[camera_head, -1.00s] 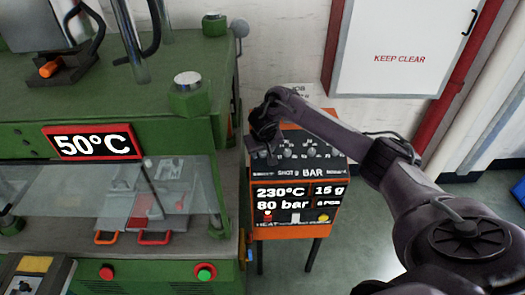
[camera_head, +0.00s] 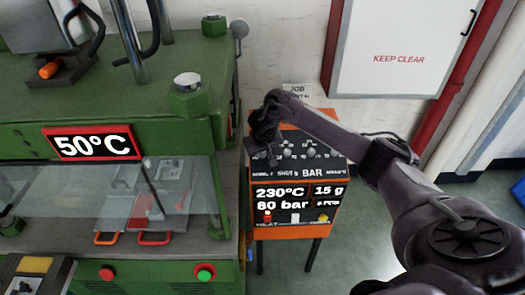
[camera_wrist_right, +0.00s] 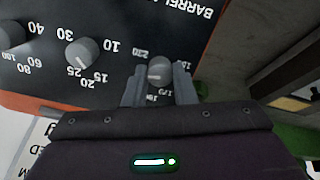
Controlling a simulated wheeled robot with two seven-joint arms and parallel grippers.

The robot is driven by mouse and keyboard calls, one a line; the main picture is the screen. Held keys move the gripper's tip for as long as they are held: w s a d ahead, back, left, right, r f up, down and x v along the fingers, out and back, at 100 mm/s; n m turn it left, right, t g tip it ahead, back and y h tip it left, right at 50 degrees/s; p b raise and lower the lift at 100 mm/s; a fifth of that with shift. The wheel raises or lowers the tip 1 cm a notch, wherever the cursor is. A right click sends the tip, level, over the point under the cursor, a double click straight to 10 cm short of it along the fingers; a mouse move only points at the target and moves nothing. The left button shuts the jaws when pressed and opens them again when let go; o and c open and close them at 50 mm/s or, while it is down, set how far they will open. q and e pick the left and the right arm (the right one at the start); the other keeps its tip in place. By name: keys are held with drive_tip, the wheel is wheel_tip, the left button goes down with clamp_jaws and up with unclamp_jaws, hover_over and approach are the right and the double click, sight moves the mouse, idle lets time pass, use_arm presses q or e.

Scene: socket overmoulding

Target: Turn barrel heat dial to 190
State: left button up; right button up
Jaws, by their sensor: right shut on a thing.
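The orange control box (camera_head: 293,232) stands right of the green press. Its display (camera_head: 298,198) reads 230°C, 15 g and 80 bar. My right gripper (camera_head: 262,152) reaches down to the left end of the box's dark dial panel. In the right wrist view, my right gripper (camera_wrist_right: 159,82) is shut on the grey barrel heat dial (camera_wrist_right: 159,70), one finger on each side. The dial's white pointer line shows between the fingers. Scale numbers around it are partly hidden by the fingers. My left gripper is in neither view.
Other grey dials (camera_wrist_right: 82,54) sit beside the held one on the same panel. The green press (camera_head: 120,110) with a 50°C display (camera_head: 95,144) stands close on the left. A white KEEP CLEAR cabinet (camera_head: 400,50) hangs on the wall behind.

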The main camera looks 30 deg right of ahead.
drive_tip(key=n+p, duration=0.1)
drive_tip(key=n, duration=0.2)
drive_tip(key=shift+p, duration=0.3)
drive_tip(key=n, duration=0.4)
drive_tip(key=shift+p, duration=0.35)
drive_tip(key=n, duration=0.3)
drive_tip(key=shift+n, duration=0.3)
drive_tip(key=n, duration=0.4)
drive_tip(key=shift+a+n+h, duration=0.1)
drive_tip(key=shift+n+h, duration=0.2)
drive_tip(key=o, duration=1)
